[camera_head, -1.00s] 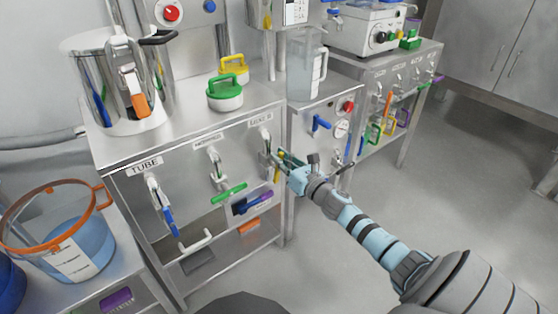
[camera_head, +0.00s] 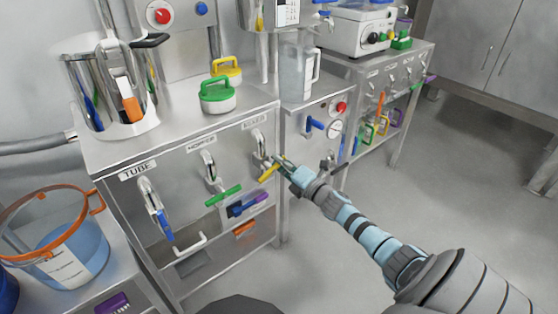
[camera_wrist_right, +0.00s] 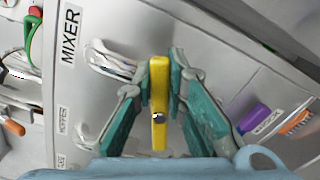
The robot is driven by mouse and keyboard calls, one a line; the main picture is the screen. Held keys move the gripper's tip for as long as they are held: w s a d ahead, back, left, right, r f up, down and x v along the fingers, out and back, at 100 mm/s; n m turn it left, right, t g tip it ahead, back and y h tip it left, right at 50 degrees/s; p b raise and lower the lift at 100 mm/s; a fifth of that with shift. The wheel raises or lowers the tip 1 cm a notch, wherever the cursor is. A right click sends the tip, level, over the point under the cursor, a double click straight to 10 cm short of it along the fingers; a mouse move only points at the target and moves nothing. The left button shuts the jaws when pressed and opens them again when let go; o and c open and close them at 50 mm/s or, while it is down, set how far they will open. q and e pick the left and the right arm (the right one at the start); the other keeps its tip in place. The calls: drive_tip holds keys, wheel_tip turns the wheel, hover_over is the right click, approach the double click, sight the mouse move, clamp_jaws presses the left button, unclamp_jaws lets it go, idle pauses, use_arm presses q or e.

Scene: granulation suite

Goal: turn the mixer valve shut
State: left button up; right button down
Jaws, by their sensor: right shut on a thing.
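The mixer valve (camera_head: 259,144) is the rightmost of the front panel's three labelled valves. Its yellow handle (camera_head: 268,172) slants in the head view. My right gripper (camera_head: 283,163) is at this handle. In the right wrist view, the yellow handle (camera_wrist_right: 159,98) stands between the two teal fingers (camera_wrist_right: 160,92), which are closed on its sides. The MIXER label (camera_wrist_right: 71,35) is beside it. My left gripper is not in view.
The hopper valve's green handle (camera_head: 224,196) lies nearly level and the tube valve's blue handle (camera_head: 164,224) hangs down. An orange-rimmed bucket (camera_head: 100,200) stands at left. A clear jug (camera_head: 297,72) stands behind the mixer valve. The floor at right is clear.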

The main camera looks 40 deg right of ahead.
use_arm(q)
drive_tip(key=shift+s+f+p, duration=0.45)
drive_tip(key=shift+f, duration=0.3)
use_arm(e)
drive_tip(key=m, duration=0.2)
drive_tip(key=f+m, duration=0.1)
drive_tip(key=m, duration=0.1)
drive_tip(key=shift+d+m, duration=0.15)
drive_tip(key=shift+m, duration=0.25)
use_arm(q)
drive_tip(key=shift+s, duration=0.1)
use_arm(e)
drive_tip(key=c, duration=1.6)
unclamp_jaws()
drive_tip(key=shift+w+f, duration=0.1)
drive_tip(key=shift+f, duration=0.05)
drive_tip(key=shift+s, duration=0.2)
drive_tip(key=s, duration=1.1)
drive_tip(key=shift+s, duration=0.35)
